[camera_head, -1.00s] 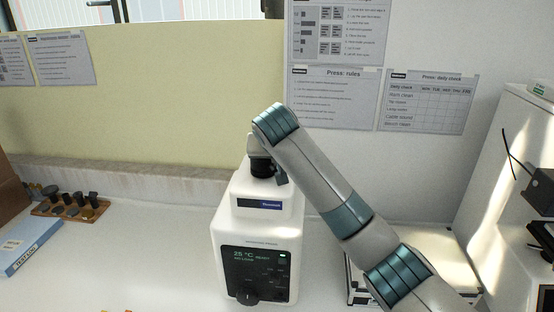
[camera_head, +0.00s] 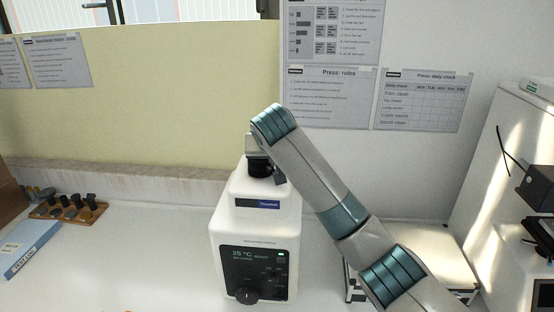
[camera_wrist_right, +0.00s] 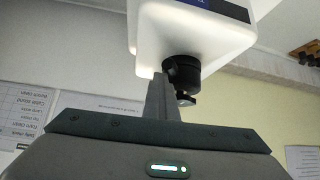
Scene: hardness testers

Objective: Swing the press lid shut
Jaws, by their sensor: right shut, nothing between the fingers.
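The white press (camera_head: 256,235) stands on the bench in the middle of the head view, with a dark display panel and a knob on its front. Its upper part (camera_head: 268,190) bears a blue label and tapers to a black fitting (camera_head: 259,167). No gap shows there, and I cannot tell how far the lid is open. My right arm reaches over from the right. Its gripper (camera_wrist_right: 160,100) is shut and empty in the right wrist view, beside the black fitting (camera_wrist_right: 184,75) under the white housing (camera_wrist_right: 190,35). I cannot tell whether they touch. My left gripper is not in view.
A wooden rack (camera_head: 68,208) with several dark pieces and a blue box (camera_head: 32,248) lie at the left. A low pale-topped unit (camera_head: 430,255) stands behind my right arm, and a white cabinet (camera_head: 490,170) is at the far right.

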